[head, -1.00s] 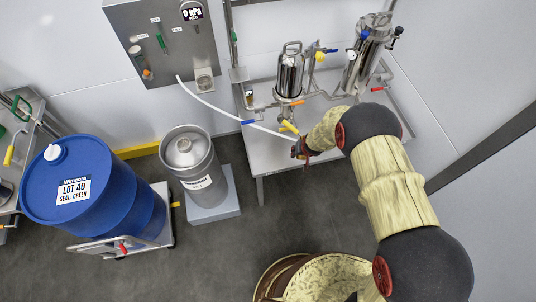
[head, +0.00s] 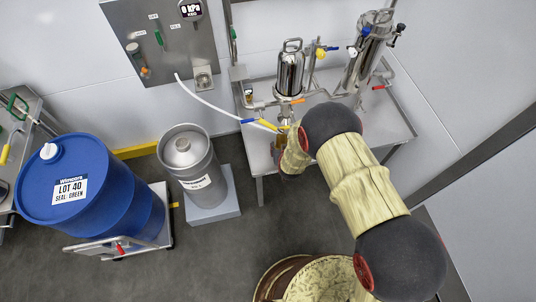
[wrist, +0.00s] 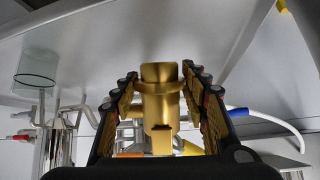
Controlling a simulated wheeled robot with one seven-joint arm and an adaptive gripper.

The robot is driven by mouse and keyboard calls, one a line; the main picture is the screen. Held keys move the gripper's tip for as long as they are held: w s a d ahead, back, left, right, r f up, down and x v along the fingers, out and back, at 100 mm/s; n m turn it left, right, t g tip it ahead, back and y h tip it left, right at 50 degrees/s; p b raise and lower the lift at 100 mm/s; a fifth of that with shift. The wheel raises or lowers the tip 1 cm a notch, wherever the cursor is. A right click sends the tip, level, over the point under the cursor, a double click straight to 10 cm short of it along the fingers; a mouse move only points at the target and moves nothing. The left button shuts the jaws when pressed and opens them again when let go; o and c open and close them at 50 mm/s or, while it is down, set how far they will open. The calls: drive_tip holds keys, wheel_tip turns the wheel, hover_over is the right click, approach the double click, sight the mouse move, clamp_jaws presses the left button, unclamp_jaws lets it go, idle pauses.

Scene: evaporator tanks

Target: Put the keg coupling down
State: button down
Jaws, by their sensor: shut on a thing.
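The keg coupling (wrist: 160,95) is a gold, stepped cylinder with a collar in the middle of the wrist view. My gripper (wrist: 162,100) is shut on it, with a ridged finger on each side. In the head view my gripper (head: 281,143) is at the left front part of the steel bench (head: 257,150), mostly hidden by my wrist. The coupling is hard to make out there. I cannot tell whether it touches the bench. The steel keg (head: 190,165) stands upright to the left, apart from my gripper.
A white hose (head: 207,104) runs from the wall panel (head: 165,45) to the bench near my gripper. Steel vessels (head: 290,75) and pipework with coloured handles stand behind. A blue drum (head: 85,190) is at the left. The bench's right part (head: 385,130) is clear.

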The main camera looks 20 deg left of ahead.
drive_tip(key=s+a+r+n+t+y+b, duration=0.1)
drive_tip(key=s+a+r+t+y+b, duration=0.1)
drive_tip(key=s+a+r, duration=0.3)
drive_tip(key=s+a+n+t+y+b, duration=0.1)
drive_tip(key=s+a+t+y+b, duration=0.15)
drive_tip(key=a, duration=0.55)
drive_tip(key=w+d+f+b, duration=0.2)
drive_tip(key=w+d+f, duration=0.2)
drive_tip(key=w+d+f+b, duration=0.3)
drive_tip(key=w+d+f, duration=0.1)
drive_tip(key=w+f, duration=0.1)
drive_tip(key=shift+w+d, duration=0.1)
drive_tip(key=shift+w, duration=0.1)
drive_tip(key=shift+w+d+f+b, duration=0.1)
drive_tip(key=shift+f+b, duration=0.35)
drive_tip(key=shift+f, duration=0.45)
drive_tip(key=shift+w+d+f+b, duration=0.1)
drive_tip(key=shift+f+b, duration=0.3)
drive_tip(key=shift+f, duration=0.45)
drive_tip(key=shift+f, duration=0.35)
